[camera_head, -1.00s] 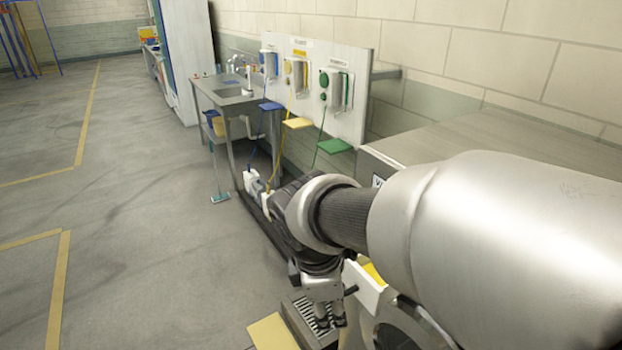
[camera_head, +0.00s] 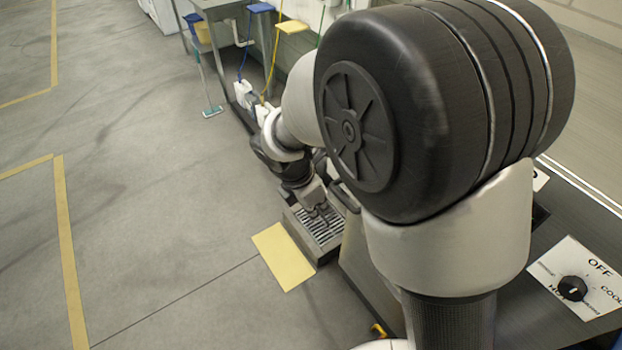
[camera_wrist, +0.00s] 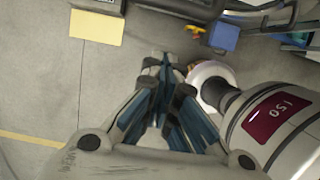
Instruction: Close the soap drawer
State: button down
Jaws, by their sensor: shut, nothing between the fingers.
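The soap drawer cannot be made out clearly; my arm covers much of the machine in the head view. The machine shows a white control panel (camera_head: 592,272) with a black dial at the lower right, marked OFF and COOL. A dark looped handle (camera_head: 345,196) shows beside my gripper; I cannot tell whether it belongs to the drawer. My gripper (camera_head: 320,208) points down above the floor grate, left of the machine. It is shut and empty, and its fingers (camera_wrist: 163,66) meet in the wrist view.
A blue box (camera_wrist: 223,36) shows in the wrist view. White jugs (camera_head: 245,95) stand beyond, near the sink table. The floor to the left is open.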

jog(key=d, duration=0.1)
jog(key=w+d, duration=0.2)
jog(key=shift+w+d+f, duration=0.1)
jog(key=shift+f, duration=0.15)
jog(key=w+d+p, duration=0.2)
jog(key=d, duration=0.1)
jog(key=w+d+p, duration=0.2)
jog(key=w+d, duration=0.1)
jog(key=d, duration=0.1)
jog(key=w+d+p, duration=0.2)
jog(key=d, duration=0.2)
jog(key=shift+w+d+r, duration=0.15)
jog(key=shift+w, duration=0.15)
jog(key=shift+w+d, duration=0.1)
jog(key=shift+d, duration=0.1)
jog(key=shift+a, duration=0.15)
